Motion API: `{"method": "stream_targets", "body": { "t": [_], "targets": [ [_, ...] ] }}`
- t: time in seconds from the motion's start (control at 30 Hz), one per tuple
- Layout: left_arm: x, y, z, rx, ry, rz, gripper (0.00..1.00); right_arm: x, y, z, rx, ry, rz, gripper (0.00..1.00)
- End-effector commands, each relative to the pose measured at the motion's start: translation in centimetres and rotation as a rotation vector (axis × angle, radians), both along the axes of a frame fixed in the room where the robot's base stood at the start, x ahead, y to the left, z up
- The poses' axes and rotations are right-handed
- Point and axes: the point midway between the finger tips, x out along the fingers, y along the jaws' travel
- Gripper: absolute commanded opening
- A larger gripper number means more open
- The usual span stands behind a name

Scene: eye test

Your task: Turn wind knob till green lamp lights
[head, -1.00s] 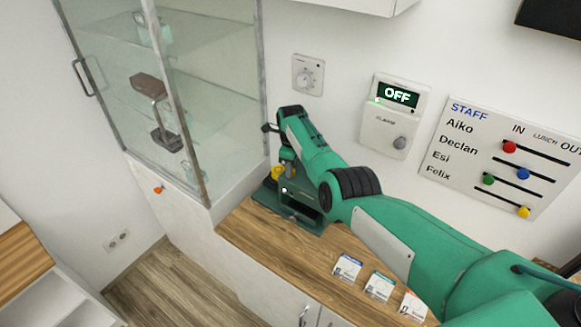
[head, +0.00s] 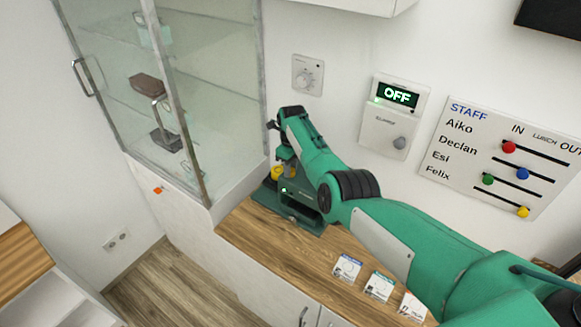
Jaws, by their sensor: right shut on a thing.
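A dark green device (head: 308,217) stands on the wooden counter at the wall, beside the glass cabinet. A small green lamp (head: 284,190) on its front glows. A yellow knob (head: 277,173) shows at the device's upper left, partly hidden. My right gripper (head: 286,170) points down at the knob and is shut on it; its fingertips are small and partly covered, so the exact contact is hard to see. My left gripper is not in view.
A glass cabinet (head: 215,100) stands close left of my right gripper. Several cards, one white and blue (head: 347,267), lie on the counter (head: 262,240).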

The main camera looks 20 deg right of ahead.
Motion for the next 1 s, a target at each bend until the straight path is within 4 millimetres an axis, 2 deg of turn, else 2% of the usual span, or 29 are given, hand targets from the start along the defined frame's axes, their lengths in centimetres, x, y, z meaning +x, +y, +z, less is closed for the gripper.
{"method": "stream_targets", "body": {
  "t": [0.03, 0.07, 0.13, 0.17, 0.43, 0.57, 0.77, 1.0],
  "targets": [
    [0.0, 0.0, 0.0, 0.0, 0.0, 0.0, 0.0, 0.2, -0.1, 0.3, -0.001, -0.007, 0.0, 0.05],
    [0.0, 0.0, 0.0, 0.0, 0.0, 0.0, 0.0, 0.2, -0.1, 0.3, -0.001, -0.007, 0.0, 0.34],
    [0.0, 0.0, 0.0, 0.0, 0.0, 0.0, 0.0, 0.2, 0.0, 0.3, 0.0, -0.006, 0.0, 0.48],
    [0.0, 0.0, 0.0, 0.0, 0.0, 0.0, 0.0, 0.2, 0.0, 0.3, 0.0, -0.006, 0.0, 0.5],
    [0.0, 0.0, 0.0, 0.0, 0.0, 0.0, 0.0, 0.1, 0.0, 0.2, 0.0, -0.003, 0.001, 0.5],
    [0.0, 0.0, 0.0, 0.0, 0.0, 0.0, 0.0, 0.1, 0.0, 0.7, 0.0, -0.004, 0.001, 0.5],
    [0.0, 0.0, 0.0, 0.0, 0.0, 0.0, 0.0, 0.3, -0.1, 3.5, 0.0, -0.006, 0.0, 0.5],
    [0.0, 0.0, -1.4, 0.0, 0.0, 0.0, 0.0, 0.4, -0.3, 8.7, 0.001, -0.007, 0.001, 0.5]
  ]
}}
